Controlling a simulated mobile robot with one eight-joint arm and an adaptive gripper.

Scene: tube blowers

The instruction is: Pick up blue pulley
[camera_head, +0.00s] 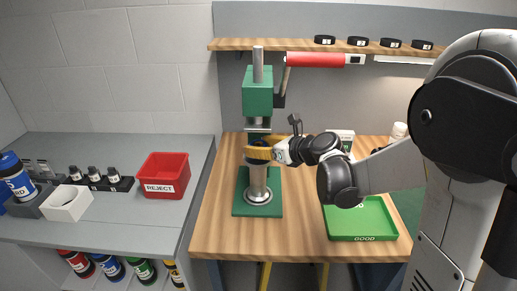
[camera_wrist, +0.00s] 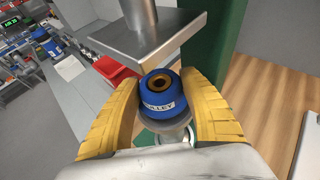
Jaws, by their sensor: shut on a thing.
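The blue pulley (camera_wrist: 161,92) is a round blue part with a white label and a dark hole with a brownish ring in its top. In the wrist view it sits between the two yellow fingers of my gripper (camera_wrist: 163,105), which are shut on it. A grey round support shows just below the pulley. A metal press plate (camera_wrist: 150,38) with a ram is just above and behind it. In the head view my gripper (camera_head: 260,153) is at the green press (camera_head: 258,95), between its ram and the lower metal post. The pulley is mostly hidden there by the fingers.
A red REJECT bin (camera_head: 165,176) stands on the grey table at left, with black bottles and a white box (camera_head: 70,203). A green GOOD tray (camera_head: 362,219) lies on the wooden bench, right of the press. A shelf (camera_head: 300,44) with black discs hangs above.

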